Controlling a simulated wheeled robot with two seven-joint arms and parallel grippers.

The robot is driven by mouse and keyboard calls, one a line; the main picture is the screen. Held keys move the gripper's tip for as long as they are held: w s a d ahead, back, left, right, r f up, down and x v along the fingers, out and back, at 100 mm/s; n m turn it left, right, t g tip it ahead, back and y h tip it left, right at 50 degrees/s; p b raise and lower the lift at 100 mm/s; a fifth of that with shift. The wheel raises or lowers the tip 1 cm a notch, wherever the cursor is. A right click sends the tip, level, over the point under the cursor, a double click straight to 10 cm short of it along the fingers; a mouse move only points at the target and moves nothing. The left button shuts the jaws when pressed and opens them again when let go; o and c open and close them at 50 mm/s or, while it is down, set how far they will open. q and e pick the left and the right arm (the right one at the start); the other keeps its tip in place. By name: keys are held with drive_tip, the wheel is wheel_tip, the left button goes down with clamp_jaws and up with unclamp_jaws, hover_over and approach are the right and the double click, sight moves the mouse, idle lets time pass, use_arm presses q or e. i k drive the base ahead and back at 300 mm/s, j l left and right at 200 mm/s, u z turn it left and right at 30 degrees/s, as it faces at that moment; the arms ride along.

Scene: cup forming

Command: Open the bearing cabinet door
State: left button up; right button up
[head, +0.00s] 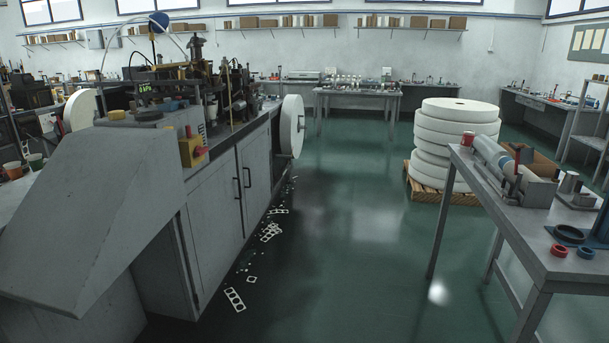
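A grey machine cabinet stands at the left in the head view. It has two doors side by side, a nearer door (214,202) and a farther door (254,166). Each has a dark vertical handle, the nearer handle (238,188) and the farther handle (248,177), close together at the middle seam. Both doors look shut. I cannot tell from the picture which cabinet is called the bearing cabinet. Neither of my grippers is in view.
A sloped grey hood (95,215) juts out at the near left. White scraps (235,299) litter the floor along the cabinet. A table (540,245) stands at the right, and white rolls (452,140) sit on a pallet (440,193). The green floor (350,250) between is open.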

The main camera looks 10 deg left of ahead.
sight(251, 152)
drive_tip(key=i+l+u, duration=0.2)
drive_tip(key=i, duration=2.2)
drive_tip(key=i+j, duration=0.05)
drive_tip(key=j, duration=0.1)
